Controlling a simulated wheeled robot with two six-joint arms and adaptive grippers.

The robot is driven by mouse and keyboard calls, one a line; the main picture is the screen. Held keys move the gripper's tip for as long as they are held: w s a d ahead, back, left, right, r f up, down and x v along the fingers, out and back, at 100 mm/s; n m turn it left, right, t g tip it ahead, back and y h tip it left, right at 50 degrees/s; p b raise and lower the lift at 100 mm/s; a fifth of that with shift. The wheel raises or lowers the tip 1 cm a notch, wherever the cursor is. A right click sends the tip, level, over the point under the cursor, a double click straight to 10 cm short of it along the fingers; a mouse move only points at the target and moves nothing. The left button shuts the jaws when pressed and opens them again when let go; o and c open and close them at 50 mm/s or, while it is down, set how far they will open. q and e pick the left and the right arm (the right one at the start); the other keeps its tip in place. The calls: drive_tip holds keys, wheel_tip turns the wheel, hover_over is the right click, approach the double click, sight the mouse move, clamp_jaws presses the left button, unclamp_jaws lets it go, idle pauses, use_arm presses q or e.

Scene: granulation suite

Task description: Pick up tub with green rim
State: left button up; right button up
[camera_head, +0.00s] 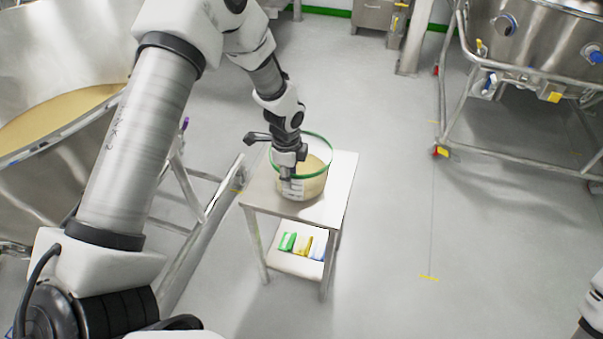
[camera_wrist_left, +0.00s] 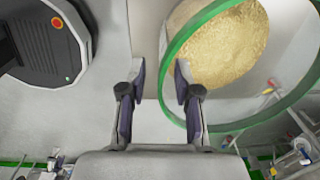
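The clear tub with a green rim (camera_head: 315,188) holds beige granules and stands on a small steel table (camera_head: 325,215). My left gripper (camera_head: 287,180) is pointed down at the tub's left, near side. In the left wrist view the gripper (camera_wrist_left: 157,75) is open, with its two fingers apart. The green rim (camera_wrist_left: 166,100) runs between the fingers and behind the right one, which overlaps the tub's inside in the picture. I cannot tell whether either finger touches the wall. Only a piece of my right arm shows at the lower right edge; its gripper is out of view.
The table's lower shelf (camera_head: 283,262) holds green, yellow and blue items. A large steel vessel with granules (camera_head: 60,125) stands at left, with a railed frame (camera_head: 200,225) beside the table. Another vessel on a wheeled frame (camera_head: 540,45) stands at upper right. Floor right of the table is clear.

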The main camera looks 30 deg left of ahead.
sight(293, 198)
use_arm(q)
drive_tip(key=f, duration=0.4)
drive_tip(key=w+f, duration=0.1)
drive_tip(key=f, duration=0.1)
drive_tip(key=shift+f, duration=0.1)
clamp_jaws()
